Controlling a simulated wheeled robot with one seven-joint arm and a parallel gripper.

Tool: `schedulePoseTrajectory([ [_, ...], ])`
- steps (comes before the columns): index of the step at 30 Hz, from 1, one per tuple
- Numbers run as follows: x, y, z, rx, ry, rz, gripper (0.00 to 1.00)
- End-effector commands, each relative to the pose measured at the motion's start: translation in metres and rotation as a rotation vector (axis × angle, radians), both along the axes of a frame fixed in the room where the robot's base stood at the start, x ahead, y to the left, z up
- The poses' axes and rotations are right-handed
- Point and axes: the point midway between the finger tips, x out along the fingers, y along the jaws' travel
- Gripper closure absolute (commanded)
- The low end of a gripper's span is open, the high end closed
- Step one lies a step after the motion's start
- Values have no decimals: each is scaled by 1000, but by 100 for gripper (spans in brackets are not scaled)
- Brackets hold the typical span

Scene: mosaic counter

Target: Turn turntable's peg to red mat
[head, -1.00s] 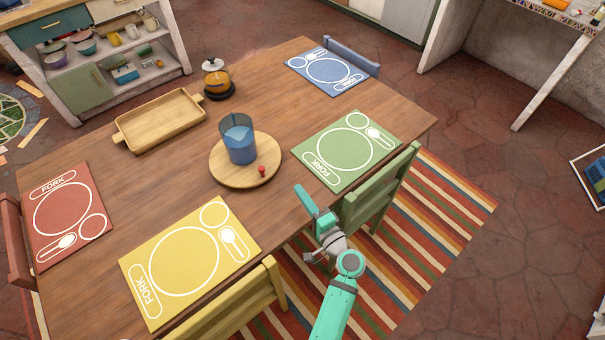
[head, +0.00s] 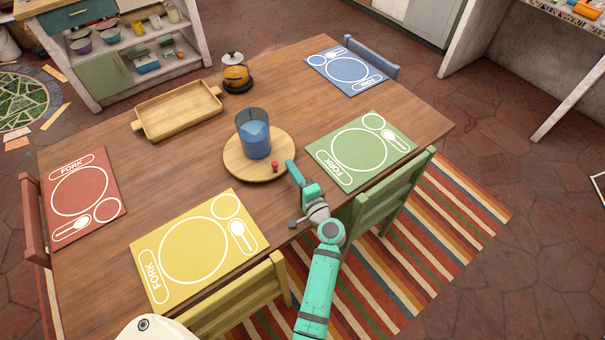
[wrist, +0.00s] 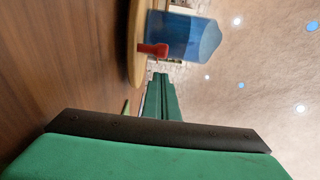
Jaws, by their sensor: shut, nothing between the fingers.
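The round wooden turntable (head: 238,168) stands on the table, with a blue glass (head: 256,139) upright on it. Its red peg (head: 275,166) is at the near right of the disc, on the side facing my gripper. The red mat (head: 80,197) lies at the table's left end. My gripper (head: 290,166) is shut and empty, with its tip close to the turntable's right edge, just right of the peg. In the wrist view the fingers (wrist: 162,80) point toward the peg (wrist: 153,50) and the turntable rim (wrist: 136,40). I cannot tell whether they touch.
The yellow mat (head: 165,285) lies in front, the green mat (head: 335,177) to the right, the blue mat (head: 350,85) at the far right. A wooden tray (head: 178,110) and a kettle-like pot (head: 237,75) stand behind. Chairs line the near edge.

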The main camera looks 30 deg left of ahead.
Motion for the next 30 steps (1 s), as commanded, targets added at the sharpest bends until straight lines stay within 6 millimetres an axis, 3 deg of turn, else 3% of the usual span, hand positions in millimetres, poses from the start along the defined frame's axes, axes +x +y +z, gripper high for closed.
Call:
schedulePoseTrajectory([
  [6,-12,12,1,0,-2,-1,100],
  [20,-15,14,1,0,-2,-2,100],
  [30,-49,23,0,0,0,-18,100],
])
